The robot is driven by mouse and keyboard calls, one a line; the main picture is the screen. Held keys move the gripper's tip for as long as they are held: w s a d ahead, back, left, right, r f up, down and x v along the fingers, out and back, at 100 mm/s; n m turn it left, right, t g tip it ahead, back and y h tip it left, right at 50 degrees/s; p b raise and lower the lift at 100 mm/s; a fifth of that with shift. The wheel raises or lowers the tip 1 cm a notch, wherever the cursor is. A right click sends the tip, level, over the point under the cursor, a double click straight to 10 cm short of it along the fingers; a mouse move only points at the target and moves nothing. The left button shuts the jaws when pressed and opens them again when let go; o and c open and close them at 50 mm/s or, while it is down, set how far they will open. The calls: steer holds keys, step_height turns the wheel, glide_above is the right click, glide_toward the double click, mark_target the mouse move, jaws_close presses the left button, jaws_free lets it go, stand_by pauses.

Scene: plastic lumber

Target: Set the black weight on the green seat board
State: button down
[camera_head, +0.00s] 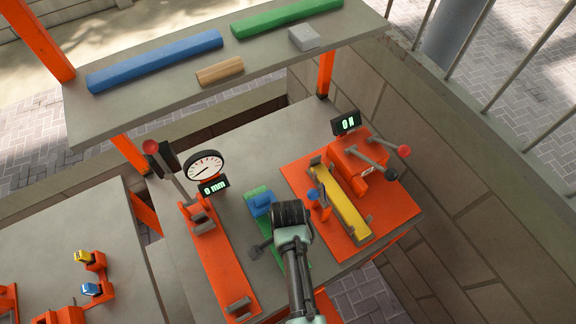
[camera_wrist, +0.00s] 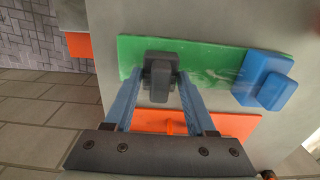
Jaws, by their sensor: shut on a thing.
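The black weight (camera_wrist: 158,75), a small dark block, is between my gripper's two fingertips (camera_wrist: 160,88) in the wrist view. My gripper (camera_head: 272,239) is shut on it. In the head view the board (camera_head: 302,263) is partly hidden by my arm. I cannot tell whether the weight touches it.
A blue block (camera_wrist: 268,82) sits on the board's other end. An orange fixture with a dial gauge (camera_head: 204,167) stands left. An orange base (camera_head: 300,185) with a yellow bar (camera_head: 338,203) and levers stands right. A shelf (camera_head: 160,107) holds coloured bars behind.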

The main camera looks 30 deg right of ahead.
steer(key=shift+f+b, duration=0.4)
steer(key=shift+f, duration=0.1)
steer(key=shift+c, duration=2.4)
jaws_free()
steer(key=o, duration=0.3)
steer(key=shift+o, duration=0.3)
steer(key=shift+s, duration=0.1)
steer(key=shift+o, duration=0.6)
step_height(320, 180, up, 7)
steer(key=p, duration=0.7)
